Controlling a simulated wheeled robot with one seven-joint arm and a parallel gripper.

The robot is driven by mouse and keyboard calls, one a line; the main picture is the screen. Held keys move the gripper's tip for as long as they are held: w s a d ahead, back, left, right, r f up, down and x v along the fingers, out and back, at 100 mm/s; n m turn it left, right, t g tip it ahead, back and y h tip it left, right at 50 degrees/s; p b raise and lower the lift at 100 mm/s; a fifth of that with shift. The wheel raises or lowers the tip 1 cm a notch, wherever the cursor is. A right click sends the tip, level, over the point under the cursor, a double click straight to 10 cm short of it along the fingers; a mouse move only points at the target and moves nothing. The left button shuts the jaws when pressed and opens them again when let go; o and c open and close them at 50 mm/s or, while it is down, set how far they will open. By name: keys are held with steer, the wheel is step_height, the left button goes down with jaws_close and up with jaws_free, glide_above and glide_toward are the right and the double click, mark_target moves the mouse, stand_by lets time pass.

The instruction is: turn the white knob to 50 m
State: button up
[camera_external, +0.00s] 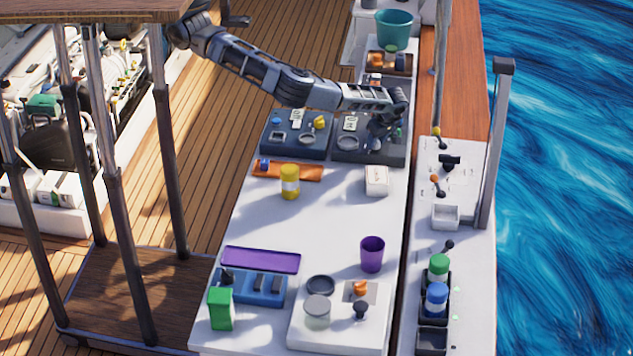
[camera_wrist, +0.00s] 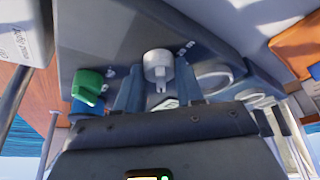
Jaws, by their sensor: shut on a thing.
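In the wrist view, the white knob (camera_wrist: 158,64) stands on a dark grey panel (camera_wrist: 110,45), between the two fingers of my gripper (camera_wrist: 158,78). My gripper is shut on the knob. A pointer mark shows on the knob's near side, with small white labels around it that are too small to read. In the external view, my gripper (camera_external: 383,130) reaches down onto the right-hand dark panel (camera_external: 370,156) and hides the knob there.
A green knob (camera_wrist: 88,84) sits left of the white one, and a round dial (camera_wrist: 215,77) sits to its right. A second dark panel (camera_external: 290,149) with a yellow knob (camera_external: 320,122) adjoins on the left. A yellow jar (camera_external: 290,182) and a white box (camera_external: 377,180) stand in front.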

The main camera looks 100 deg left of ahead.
steer(key=shift+d, duration=0.1)
steer(key=o, duration=1)
steer(key=b+v, duration=0.1)
steer(key=v, duration=0.6)
steer(key=shift+w+r+b, duration=0.15)
steer(key=shift+r+b, duration=0.2)
steer(key=shift+b, duration=0.05)
